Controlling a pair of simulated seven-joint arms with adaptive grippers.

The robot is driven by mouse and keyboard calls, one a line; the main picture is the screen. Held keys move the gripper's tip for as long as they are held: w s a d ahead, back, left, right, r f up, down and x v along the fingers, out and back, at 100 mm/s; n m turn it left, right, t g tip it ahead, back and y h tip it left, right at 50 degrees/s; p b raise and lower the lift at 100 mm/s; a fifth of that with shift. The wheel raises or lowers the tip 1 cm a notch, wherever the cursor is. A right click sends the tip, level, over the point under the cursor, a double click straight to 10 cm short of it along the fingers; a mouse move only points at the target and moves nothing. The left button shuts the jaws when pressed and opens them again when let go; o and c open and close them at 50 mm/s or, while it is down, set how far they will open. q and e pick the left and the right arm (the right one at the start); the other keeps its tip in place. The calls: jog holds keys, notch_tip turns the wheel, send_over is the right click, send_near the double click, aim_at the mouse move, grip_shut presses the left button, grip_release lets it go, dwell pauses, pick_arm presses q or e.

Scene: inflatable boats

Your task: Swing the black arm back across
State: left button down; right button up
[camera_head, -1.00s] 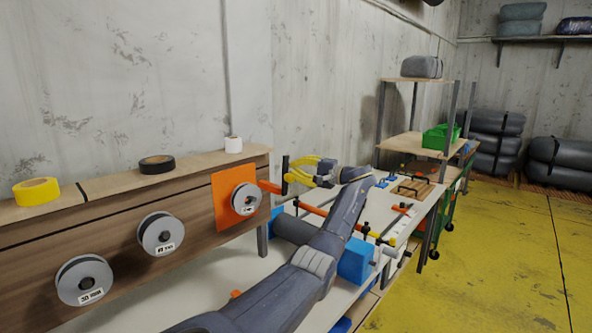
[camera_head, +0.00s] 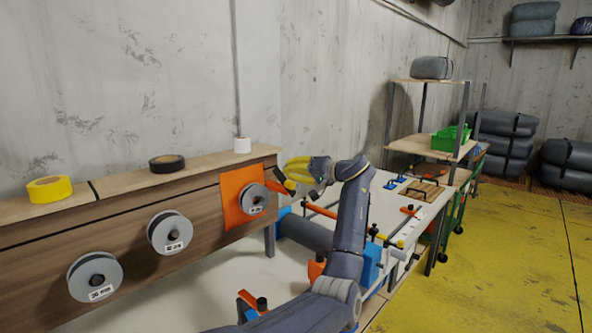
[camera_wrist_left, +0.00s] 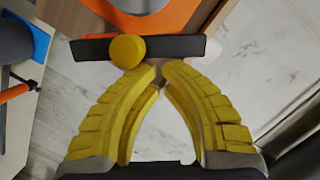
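The black arm (camera_wrist_left: 180,49) is a flat dark bar with a round yellow knob (camera_wrist_left: 127,50), lying across the top of the left wrist view in front of an orange panel (camera_wrist_left: 190,14). My right gripper is out of view.
A wooden rail with grey reels (camera_head: 170,232) and tape rolls (camera_head: 49,189) stands left. The white workbench (camera_head: 215,290) holds a dark cylinder (camera_head: 306,232), orange clamps (camera_head: 322,211) and blue blocks. Yellow floor (camera_head: 500,260) is open at right.

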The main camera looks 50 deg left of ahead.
aim_at(281, 179)
pick_arm(q)
jog(key=shift+s+d+f+n+t, duration=0.1)
jog(key=shift+s+f+n+t, duration=0.1)
jog(key=shift+s+n, duration=0.4)
jog(key=shift+s+d+f+n+t, duration=0.1)
jog(key=shift+s+f+n+t, duration=0.1)
jog(key=shift+s+n, duration=0.35)
jog(key=shift+s+d+f+n+t, duration=0.15)
jog(key=shift+s+f+n+t, duration=0.4)
jog(key=shift+s+n, duration=0.5)
jog(key=shift+s+d+f+n+t, duration=0.1)
jog(key=shift+s+f+n+t, duration=0.35)
jog(key=shift+f+n, duration=0.45)
jog(key=shift+s+f+n+t, duration=0.3)
jog(key=shift+s+f+n, duration=0.3)
jog(key=shift+n, duration=0.5)
jog(key=w+d+r, duration=0.1)
jog(key=d+r, duration=0.5)
jog(key=d, duration=0.3)
jog(key=shift+w+d+r, duration=0.15)
jog(key=shift+w+d, duration=0.05)
jog(key=shift+d, duration=0.15)
